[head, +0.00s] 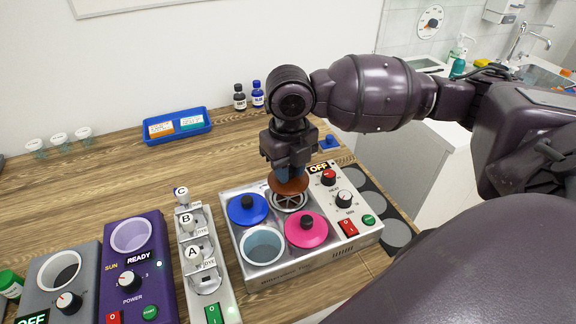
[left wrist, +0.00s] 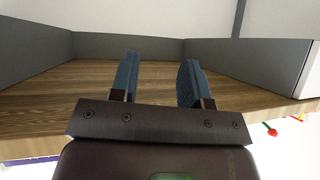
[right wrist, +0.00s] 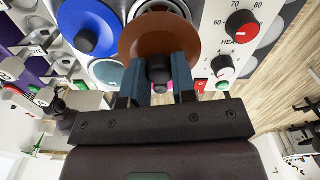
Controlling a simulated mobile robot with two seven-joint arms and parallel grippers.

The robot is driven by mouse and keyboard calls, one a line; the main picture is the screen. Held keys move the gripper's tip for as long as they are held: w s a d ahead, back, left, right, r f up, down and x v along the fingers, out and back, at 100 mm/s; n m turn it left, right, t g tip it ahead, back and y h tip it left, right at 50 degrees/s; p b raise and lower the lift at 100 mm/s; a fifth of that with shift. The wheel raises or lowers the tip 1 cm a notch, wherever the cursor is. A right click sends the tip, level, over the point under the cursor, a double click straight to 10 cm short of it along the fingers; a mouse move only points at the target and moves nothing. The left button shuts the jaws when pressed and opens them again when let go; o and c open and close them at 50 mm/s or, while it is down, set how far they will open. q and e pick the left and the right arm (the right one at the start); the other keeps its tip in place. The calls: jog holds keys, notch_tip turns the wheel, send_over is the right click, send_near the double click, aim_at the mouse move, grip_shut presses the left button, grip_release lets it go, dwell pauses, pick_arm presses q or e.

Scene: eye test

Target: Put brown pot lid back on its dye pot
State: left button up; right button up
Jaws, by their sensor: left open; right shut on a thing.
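The brown pot lid (head: 288,187) is a round disc with a dark knob. My right gripper (head: 291,168) is shut on that knob; the right wrist view shows the lid (right wrist: 158,36) and the gripper's fingers (right wrist: 160,78) on either side of it. The lid hangs just above an uncovered opening (head: 291,204) in the silver dyeing unit, with spokes inside, and hides its back part. The lid looks apart from the rim. My left gripper (left wrist: 158,82) is open and empty in the left wrist view, out of the head view.
On the same unit (head: 280,272) are a blue lid (head: 240,213), a pink lid (head: 306,234), an open light-blue pot (head: 262,246) and a control panel with knobs. A holder labelled A, B, C (head: 204,270) and a purple device (head: 138,272) stand left. Wooden table behind is mostly clear.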

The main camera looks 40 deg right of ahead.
notch_tip(320, 180, down, 2)
jog(key=shift+f+b, duration=0.15)
jog(key=shift+b, duration=0.8)
jog(key=shift+f+b, duration=0.3)
jog(key=shift+f, duration=0.5)
pick_arm(q)
jog(key=shift+w+d+f, duration=0.1)
jog(key=shift+w+f, duration=0.1)
jog(key=shift+f, duration=0.35)
jog(key=shift+w+d+f, duration=0.1)
jog(key=shift+w+f, duration=0.05)
jog(key=shift+f, duration=0.35)
pick_arm(e)
jog(key=shift+f, duration=0.1)
pick_arm(q)
jog(key=shift+s+a+f, duration=0.1)
jog(key=shift+s+f, duration=0.1)
pick_arm(e)
jog(key=shift+f, duration=0.45)
jog(key=o, duration=1.3)
jog(key=shift+r, duration=0.1)
